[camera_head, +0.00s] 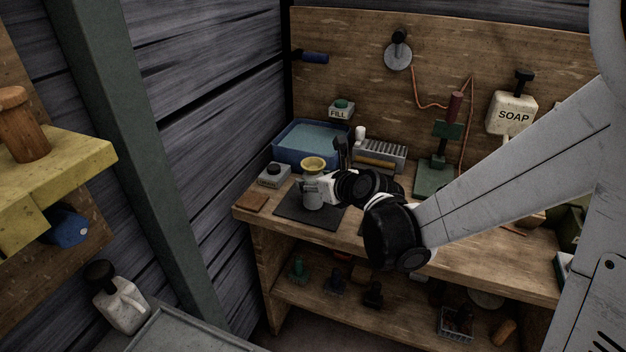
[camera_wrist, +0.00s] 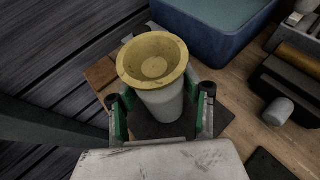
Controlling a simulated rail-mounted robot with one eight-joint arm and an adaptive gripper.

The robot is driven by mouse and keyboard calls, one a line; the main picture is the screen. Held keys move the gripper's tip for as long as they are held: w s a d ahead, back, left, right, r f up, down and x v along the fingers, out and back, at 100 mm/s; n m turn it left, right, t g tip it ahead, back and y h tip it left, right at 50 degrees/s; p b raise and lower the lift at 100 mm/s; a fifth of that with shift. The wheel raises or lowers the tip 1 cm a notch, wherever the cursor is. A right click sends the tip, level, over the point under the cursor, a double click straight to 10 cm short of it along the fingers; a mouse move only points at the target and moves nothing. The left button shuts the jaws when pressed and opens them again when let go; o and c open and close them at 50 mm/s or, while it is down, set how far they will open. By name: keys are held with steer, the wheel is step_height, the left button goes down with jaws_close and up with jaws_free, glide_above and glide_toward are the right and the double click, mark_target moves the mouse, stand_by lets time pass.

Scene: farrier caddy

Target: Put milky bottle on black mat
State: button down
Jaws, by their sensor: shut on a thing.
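The milky bottle (camera_head: 314,190) is a pale, whitish vessel with a wide yellow flared top. It stands upright over the black mat (camera_head: 291,216) on the wooden bench; I cannot tell whether its base touches the mat. In the wrist view the bottle (camera_wrist: 162,104) sits between the green-padded fingers, with its yellow top (camera_wrist: 155,62) toward the camera. My gripper (camera_head: 318,188) is shut on the bottle's body from the right side. Part of the black mat (camera_wrist: 212,121) shows around and behind the bottle, and the rest is hidden.
A blue water tub (camera_head: 312,139) stands behind the bottle. A rack (camera_head: 379,152) and a green stand (camera_head: 437,178) are to the right. The bench's front edge is close to the mat.

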steer(key=shift+f, duration=0.2)
steer(key=c, duration=0.9)
jaws_free()
steer(key=shift+c, duration=0.2)
steer(key=shift+s+d+r, duration=0.1)
steer(key=v, duration=1.1)
steer(key=shift+s+r, duration=0.15)
steer(key=shift+s, duration=0.15)
steer(key=shift+d, duration=0.1)
